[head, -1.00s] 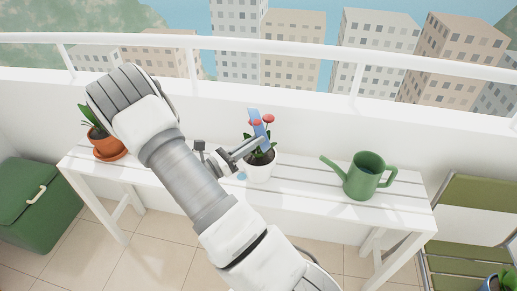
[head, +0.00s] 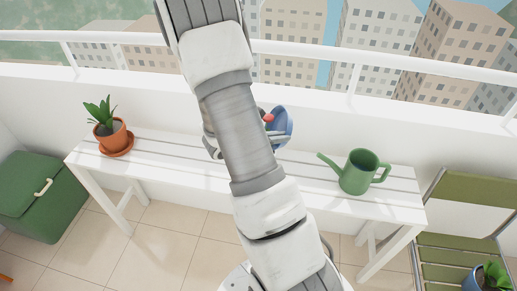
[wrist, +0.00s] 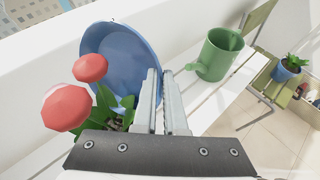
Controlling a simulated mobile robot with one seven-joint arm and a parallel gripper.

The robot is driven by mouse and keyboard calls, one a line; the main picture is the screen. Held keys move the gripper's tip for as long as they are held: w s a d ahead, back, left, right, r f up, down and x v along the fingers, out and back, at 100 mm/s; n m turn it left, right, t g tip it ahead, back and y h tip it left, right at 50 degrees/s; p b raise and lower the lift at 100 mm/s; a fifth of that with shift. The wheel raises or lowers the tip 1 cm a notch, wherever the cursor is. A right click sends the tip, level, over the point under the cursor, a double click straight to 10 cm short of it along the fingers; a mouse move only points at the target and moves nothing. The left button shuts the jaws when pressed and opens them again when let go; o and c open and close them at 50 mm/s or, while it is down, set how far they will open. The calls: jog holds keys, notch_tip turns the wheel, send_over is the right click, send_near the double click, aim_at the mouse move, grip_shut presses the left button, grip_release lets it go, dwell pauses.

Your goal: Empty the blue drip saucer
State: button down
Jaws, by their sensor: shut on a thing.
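The blue drip saucer (head: 284,122) is held up on edge, steeply tilted, above the white bench and near the wall. It is large in the wrist view (wrist: 118,58), where its broad blue face shows no visible water. My gripper (wrist: 162,92) is shut on its rim at the lower right. In the head view my arm hides most of my gripper (head: 277,140). Red flowers (wrist: 72,95) with green leaves stand close on the left and cover part of the saucer; their pot is hidden in both current views.
The slatted white bench (head: 170,165) holds a green watering can (head: 358,172) at right and a terracotta pot plant (head: 109,133) at left. A green box (head: 38,195), a folding chair (head: 450,243) and the white railing (head: 420,68) surround it.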

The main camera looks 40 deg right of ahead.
jog(key=s+d+f+m+t+y+b, duration=0.25)
jog(key=s+d+f+y+b, duration=0.2)
jog(key=d+y, duration=0.35)
jog(key=d+r+y+p, duration=0.1)
jog(key=p, duration=0.3)
jog(key=s+d+r+t+y+p, duration=0.1)
jog(key=p, duration=0.3)
jog(key=d+r+t+p, duration=0.1)
jog(key=d+r+p, duration=0.1)
jog(key=p, duration=0.2)
jog(key=shift+s+y, duration=0.3)
jog(key=shift+y, duration=0.1)
dwell(0.3)
jog(key=shift+s+m, duration=0.1)
jog(key=shift+m, duration=0.15)
